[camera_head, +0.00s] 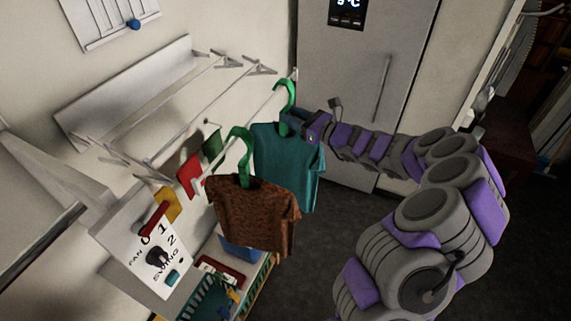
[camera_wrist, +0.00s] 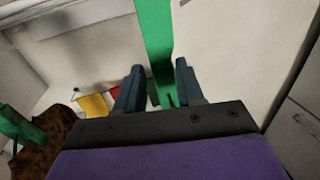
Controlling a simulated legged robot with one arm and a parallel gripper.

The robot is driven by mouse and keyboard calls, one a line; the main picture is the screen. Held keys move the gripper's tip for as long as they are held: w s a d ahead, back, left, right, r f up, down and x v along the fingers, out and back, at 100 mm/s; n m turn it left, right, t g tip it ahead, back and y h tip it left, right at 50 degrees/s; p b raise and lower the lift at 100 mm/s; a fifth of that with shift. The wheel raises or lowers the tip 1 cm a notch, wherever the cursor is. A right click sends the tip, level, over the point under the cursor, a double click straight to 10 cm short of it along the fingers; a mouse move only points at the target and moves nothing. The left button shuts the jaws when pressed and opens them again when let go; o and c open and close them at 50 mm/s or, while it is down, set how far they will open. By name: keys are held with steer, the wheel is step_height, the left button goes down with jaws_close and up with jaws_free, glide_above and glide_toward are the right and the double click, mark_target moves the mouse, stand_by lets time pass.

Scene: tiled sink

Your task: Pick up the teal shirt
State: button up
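The teal shirt (camera_head: 285,170) hangs from a green hanger (camera_head: 287,92) on the white rail in the head view. A brown shirt (camera_head: 255,215) on another green hanger (camera_head: 243,150) hangs in front of it, to the left. My gripper (camera_head: 288,120) is at the top of the teal shirt, by its hanger's neck. In the wrist view my gripper (camera_wrist: 159,66) has its two fingers apart, with the green hanger (camera_wrist: 155,35) between them and a gap showing. The teal shirt's body is not seen in the wrist view.
The white rack rail (camera_head: 260,108) runs from the wall. A fridge (camera_head: 365,80) stands behind my arm. A white fan panel (camera_head: 145,240) and a teal basket (camera_head: 210,298) are at lower left. The dark floor (camera_head: 315,265) below the shirts has free room.

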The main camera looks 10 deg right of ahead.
mark_target(278, 123)
steer(key=p+x, duration=0.1)
steer(key=x, duration=0.5)
steer(key=shift+d, duration=0.4)
steer(key=c, duration=0.4)
steer(key=shift+s, duration=0.1)
steer(key=shift+c, duration=1.4)
steer(key=shift+a, duration=0.1)
jaws_close()
